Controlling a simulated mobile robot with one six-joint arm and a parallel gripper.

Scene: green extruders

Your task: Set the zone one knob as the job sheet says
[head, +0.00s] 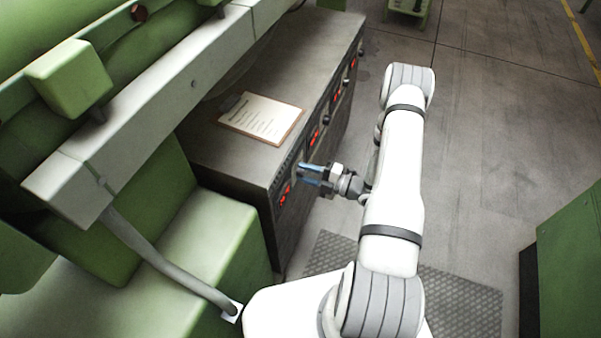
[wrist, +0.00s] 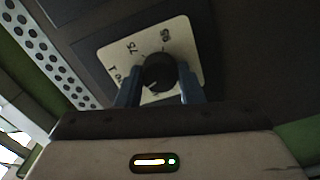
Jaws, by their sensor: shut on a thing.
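My gripper (head: 309,175) reaches from the right to the near end of the control cabinet's front panel. In the wrist view its two blue fingers (wrist: 160,92) are shut on a round black knob (wrist: 158,70), one on each side. The knob sits on a cream dial plate (wrist: 180,48) with the marks 75 and 95 readable and a partly hidden "1" at the left. I cannot clearly tell where the knob's pointer stands. The job sheet (head: 262,117) lies on a brown clipboard on top of the cabinet; its text is too small to read.
The grey cabinet (head: 325,50) carries several more knobs and red displays (head: 314,136) along its front. Green extruder machinery (head: 210,235) stands at the left. A green box (head: 570,260) stands at the right.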

